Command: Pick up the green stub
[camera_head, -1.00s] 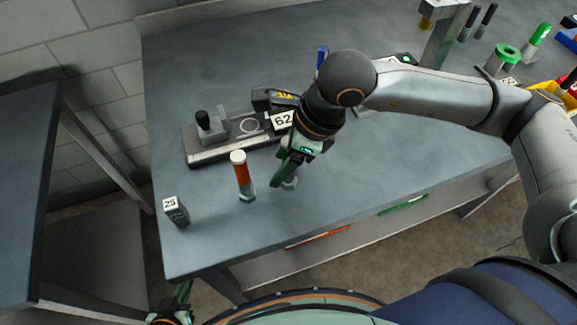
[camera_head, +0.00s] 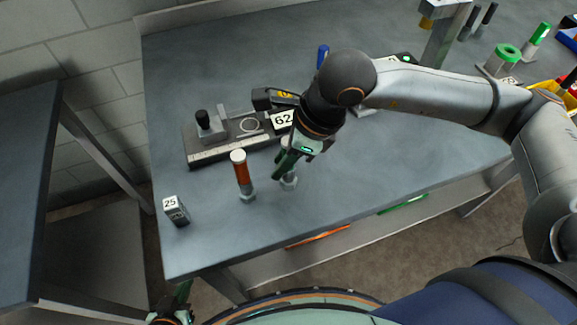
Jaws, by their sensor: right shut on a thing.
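My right gripper (camera_head: 284,166) is shut around a stub that stands upright near the front of the grey table. The stub's grey hex foot (camera_head: 289,184) shows below the fingers, and a pale top shows just above them. The fingers hide its body, so its colour is hard to tell. The foot looks to be on or very close to the table top. My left gripper (camera_head: 174,314) is only partly in view at the bottom left edge, apart from the table things; its jaws cannot be made out.
An orange stub (camera_head: 242,177) with a white top stands close left of the held one. A block marked 25 (camera_head: 175,211) is near the left edge. Behind is a grey fixture (camera_head: 207,157) with a tag marked 62 (camera_head: 283,120). Green-topped parts (camera_head: 507,53) stand far right.

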